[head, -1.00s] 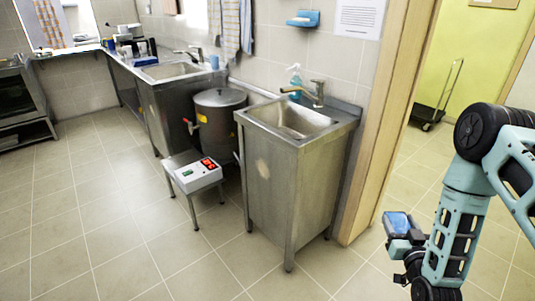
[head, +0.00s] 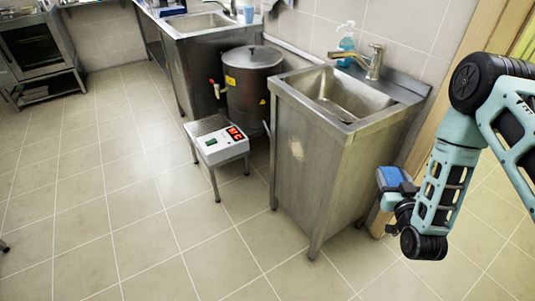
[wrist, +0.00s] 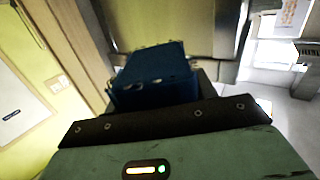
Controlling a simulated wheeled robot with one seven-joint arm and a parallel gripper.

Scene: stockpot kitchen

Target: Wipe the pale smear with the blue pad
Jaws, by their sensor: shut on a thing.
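The pale smear (head: 297,150) is a small whitish patch on the left-facing steel side of the sink cabinet (head: 330,180). The blue pad (head: 390,177) is at the end of my arm, to the right of the cabinet in the head view. The pad also shows dark blue in the wrist view (wrist: 155,72). My gripper (head: 398,188) is shut on the pad and apart from the smear. The fingertips are largely hidden behind the pad and the dark gripper body in the wrist view.
A steel pot (head: 253,75) with a tap stands left of the cabinet. A low stand (head: 205,125) holds a box with a red display (head: 222,147). A faucet (head: 370,60) and soap bottle (head: 346,40) are at the sink. The tiled floor (head: 130,230) in front is clear.

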